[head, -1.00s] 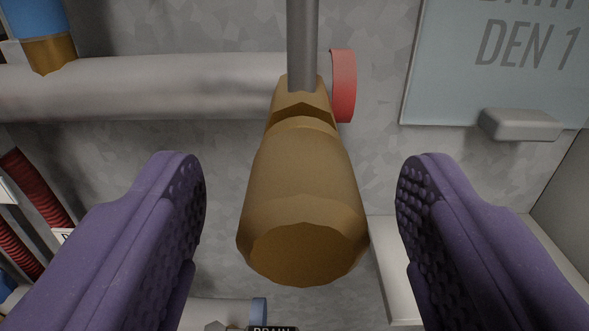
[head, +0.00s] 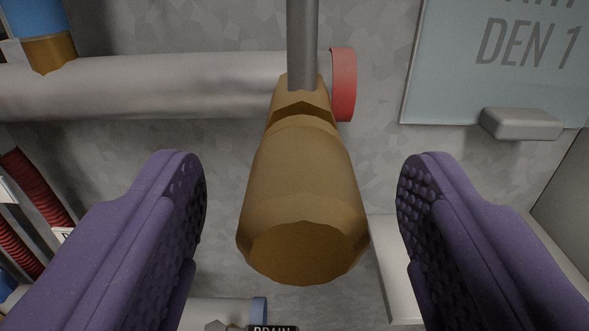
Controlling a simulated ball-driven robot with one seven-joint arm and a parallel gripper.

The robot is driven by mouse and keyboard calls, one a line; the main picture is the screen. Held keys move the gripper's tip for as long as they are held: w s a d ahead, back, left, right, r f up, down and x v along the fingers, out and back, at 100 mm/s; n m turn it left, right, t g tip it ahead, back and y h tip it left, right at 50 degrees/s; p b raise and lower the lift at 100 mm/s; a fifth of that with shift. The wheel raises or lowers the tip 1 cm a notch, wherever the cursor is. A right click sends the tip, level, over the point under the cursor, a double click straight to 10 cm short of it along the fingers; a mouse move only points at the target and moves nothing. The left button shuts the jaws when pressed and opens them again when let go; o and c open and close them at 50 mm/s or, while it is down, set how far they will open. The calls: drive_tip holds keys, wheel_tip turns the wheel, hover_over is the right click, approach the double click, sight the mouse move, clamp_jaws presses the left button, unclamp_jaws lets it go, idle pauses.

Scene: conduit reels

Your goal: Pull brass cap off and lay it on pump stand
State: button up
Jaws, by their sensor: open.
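The brass cap (head: 303,195) is in the middle of the head view, its flat round end facing me. Behind it a narrower brass piece (head: 301,98) meets a grey pipe with a red end band. My gripper (head: 302,185) is open, with one purple textured finger on each side of the cap. Visible gaps lie between both fingers and the cap, and neither touches it. I cannot make out the pump stand for sure.
A grey rod (head: 302,40) comes down from above to the brass piece. A grey pipe (head: 180,85) with a red band (head: 343,84) runs behind it. Red ribbed hoses (head: 38,185) hang at left. A blue-grey sign (head: 500,60) is at upper right, a pale ledge (head: 392,270) at lower right.

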sight(312, 258)
drive_tip(key=shift+c, duration=0.5)
clamp_jaws()
drive_tip(key=shift+s, duration=0.1)
drive_tip(key=shift+s+a, duration=0.1)
drive_tip(key=shift+s, duration=2.85)
drive_tip(key=d+r, duration=0.2)
drive_tip(key=d, duration=0.6)
drive_tip(key=s+d+r, duration=0.1)
drive_tip(key=d+r, duration=0.1)
drive_tip(key=d, duration=0.7)
drive_tip(key=shift+s+y, duration=0.25)
drive_tip(key=shift+y, duration=0.05)
